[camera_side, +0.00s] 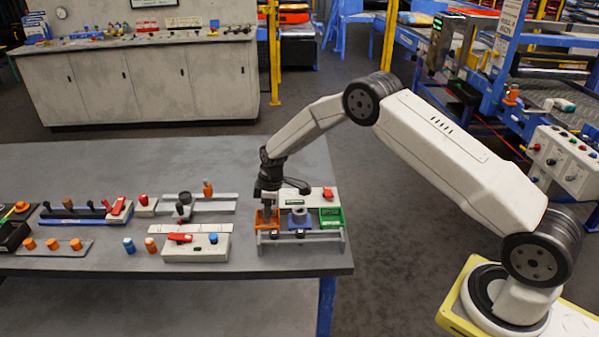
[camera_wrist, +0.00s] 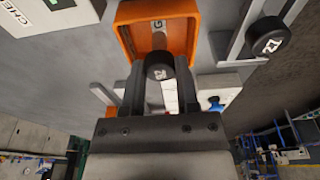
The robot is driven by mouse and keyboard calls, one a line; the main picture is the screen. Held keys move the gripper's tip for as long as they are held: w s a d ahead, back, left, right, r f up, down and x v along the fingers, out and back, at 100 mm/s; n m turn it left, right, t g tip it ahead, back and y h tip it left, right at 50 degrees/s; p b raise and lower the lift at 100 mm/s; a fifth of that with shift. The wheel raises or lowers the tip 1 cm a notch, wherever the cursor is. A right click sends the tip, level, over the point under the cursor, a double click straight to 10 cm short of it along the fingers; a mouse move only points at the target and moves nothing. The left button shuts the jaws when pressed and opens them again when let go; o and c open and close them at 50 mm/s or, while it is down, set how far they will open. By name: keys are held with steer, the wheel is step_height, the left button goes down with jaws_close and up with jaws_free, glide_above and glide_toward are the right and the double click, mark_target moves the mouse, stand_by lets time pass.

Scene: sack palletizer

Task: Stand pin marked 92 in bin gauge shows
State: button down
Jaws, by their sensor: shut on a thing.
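My gripper (camera_side: 267,207) points down at the orange bin (camera_side: 275,221), the left one in a row beside a blue bin (camera_side: 298,222) and a green bin (camera_side: 331,222). In the wrist view, my gripper (camera_wrist: 160,78) is shut on a black-topped pin (camera_wrist: 160,67) at the near edge of the orange bin (camera_wrist: 126,38). Its pale mark is too small to read surely. I cannot tell whether the pin touches the bin floor. Another black-topped pin (camera_wrist: 268,37) stands to the right, with a blurred white number. The gauge reading is not legible.
A grey rail (camera_side: 300,237) runs in front of the bins. A white control box (camera_side: 195,247), several orange pegs (camera_side: 52,244) and tool racks lie to the left. The table's back is clear.

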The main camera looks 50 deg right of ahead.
steer(key=shift+f, duration=0.5)
stand_by(1.2)
steer(key=shift+c, duration=1.4)
jaws_free()
steer(key=shift+r, duration=0.1)
steer(key=shift+r, duration=3.9)
steer(key=shift+r, duration=0.1)
